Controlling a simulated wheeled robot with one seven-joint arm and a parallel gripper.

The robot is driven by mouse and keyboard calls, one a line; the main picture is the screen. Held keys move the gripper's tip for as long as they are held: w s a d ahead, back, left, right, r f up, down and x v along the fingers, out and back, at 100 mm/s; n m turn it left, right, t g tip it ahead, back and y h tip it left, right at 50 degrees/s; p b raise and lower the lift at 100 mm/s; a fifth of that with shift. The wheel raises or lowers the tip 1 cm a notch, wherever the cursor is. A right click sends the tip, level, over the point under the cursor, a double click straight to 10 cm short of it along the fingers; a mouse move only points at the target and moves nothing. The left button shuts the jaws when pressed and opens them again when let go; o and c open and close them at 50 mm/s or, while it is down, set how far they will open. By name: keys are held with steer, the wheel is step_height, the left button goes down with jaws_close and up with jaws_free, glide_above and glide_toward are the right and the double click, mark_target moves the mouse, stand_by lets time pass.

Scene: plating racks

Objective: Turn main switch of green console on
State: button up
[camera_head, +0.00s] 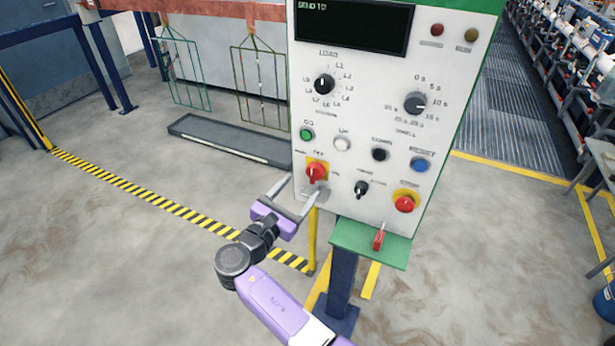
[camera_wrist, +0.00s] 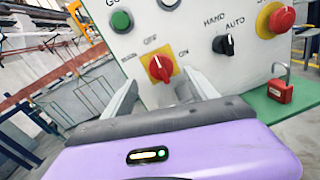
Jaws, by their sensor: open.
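The green console (camera_head: 375,215) stands ahead, with a white front panel and a green frame. Its main switch (camera_head: 316,172) is a red rotary knob on a yellow plate at the lower left of the panel. In the wrist view the red knob (camera_wrist: 160,68) has a white line that slants, with OFF lettered above it and ON to its right. My gripper (camera_head: 294,190) is open, just below and left of the knob. In the wrist view its two fingers (camera_wrist: 160,95) point at the panel on either side below the knob. I see nothing between them.
A red emergency button (camera_head: 404,204) and a black selector (camera_head: 361,189) sit right of the switch. A red padlock (camera_head: 379,239) is on the green ledge (camera_head: 345,237) below. Wire racks (camera_head: 262,85) hang behind at left.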

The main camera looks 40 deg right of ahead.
mark_target(311, 176)
steer(key=shift+p+x, duration=0.3)
steer(key=shift+x, duration=2.8)
steer(key=c, duration=1.4)
